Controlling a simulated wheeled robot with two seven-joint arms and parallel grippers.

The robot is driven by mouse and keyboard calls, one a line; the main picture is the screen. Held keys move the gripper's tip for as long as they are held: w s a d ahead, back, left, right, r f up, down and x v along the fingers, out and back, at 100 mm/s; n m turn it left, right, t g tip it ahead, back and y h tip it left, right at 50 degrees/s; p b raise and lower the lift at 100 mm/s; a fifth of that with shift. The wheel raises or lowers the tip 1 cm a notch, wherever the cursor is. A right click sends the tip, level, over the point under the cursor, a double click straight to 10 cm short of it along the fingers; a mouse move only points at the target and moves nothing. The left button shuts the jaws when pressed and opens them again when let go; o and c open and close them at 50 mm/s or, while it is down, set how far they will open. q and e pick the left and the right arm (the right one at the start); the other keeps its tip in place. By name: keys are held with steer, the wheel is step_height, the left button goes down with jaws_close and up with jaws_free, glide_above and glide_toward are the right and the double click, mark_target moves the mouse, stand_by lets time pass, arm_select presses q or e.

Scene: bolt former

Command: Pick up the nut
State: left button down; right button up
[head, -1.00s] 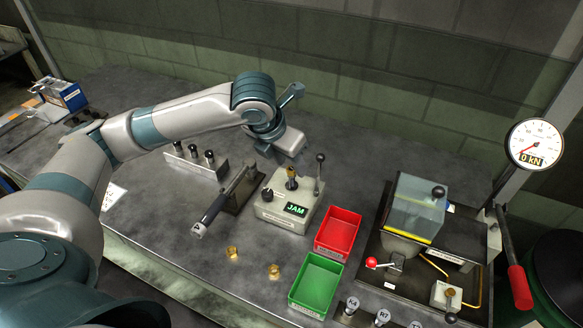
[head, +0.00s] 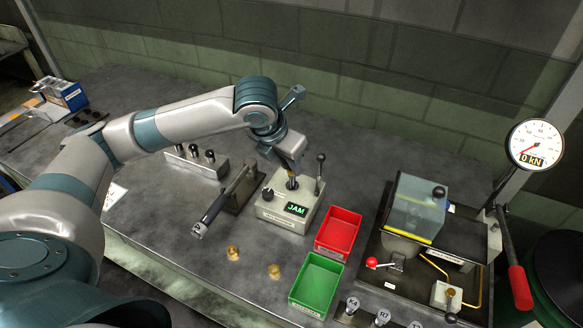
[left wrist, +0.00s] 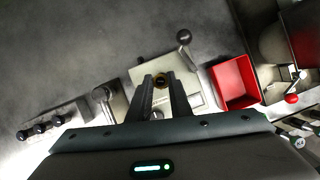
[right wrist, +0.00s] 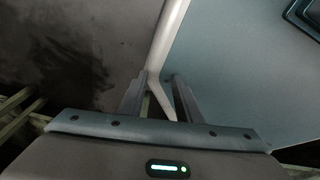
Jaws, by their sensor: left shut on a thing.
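My left gripper (head: 291,174) points down over the grey box with the JAM display (head: 291,208). Two other brass nuts lie loose on the bench, one at the left (head: 233,253) and one at the right (head: 274,271). My right gripper (right wrist: 157,84) shows only in its own wrist view, open, with nothing between its fingers.
A red bin (head: 352,215) and a green bin (head: 302,305) sit to the right. The press (head: 425,240) stands farther right.

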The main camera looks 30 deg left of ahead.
arm_select(q)
steer(key=shift+r, duration=0.15)
